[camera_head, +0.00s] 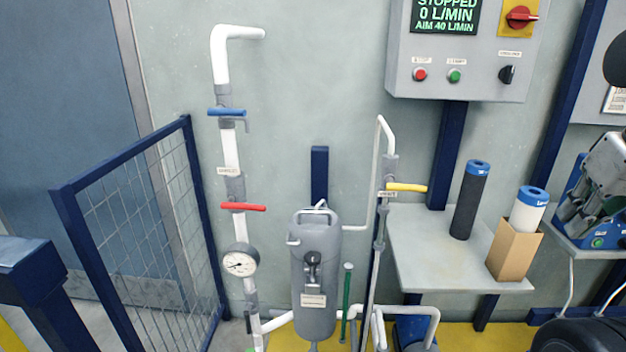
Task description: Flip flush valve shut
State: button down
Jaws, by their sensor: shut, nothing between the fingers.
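Three lever valves show on the wall pipework, and their small tags are too blurred to tell which is the flush valve. A blue lever (228,113) and, below it, a red lever (243,207) both lie across the white vertical pipe (231,150). A yellow lever (407,187) points right, across the thinner grey pipe by the filter housing.
A control panel (457,77) reads "STOPPED 0 L/MIN AIM 40 L/MIN". A gauge (240,261) and grey filter housing (316,270) stand below. A shelf (440,260) holds a dark cartridge (470,205) and a boxed white one (528,215). A mesh fence (140,235) stands left.

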aim_at(245, 314)
jog(key=k+j+u, duration=0.15)
jog(key=u, duration=0.45)
jog(key=i+j+u, duration=0.15)
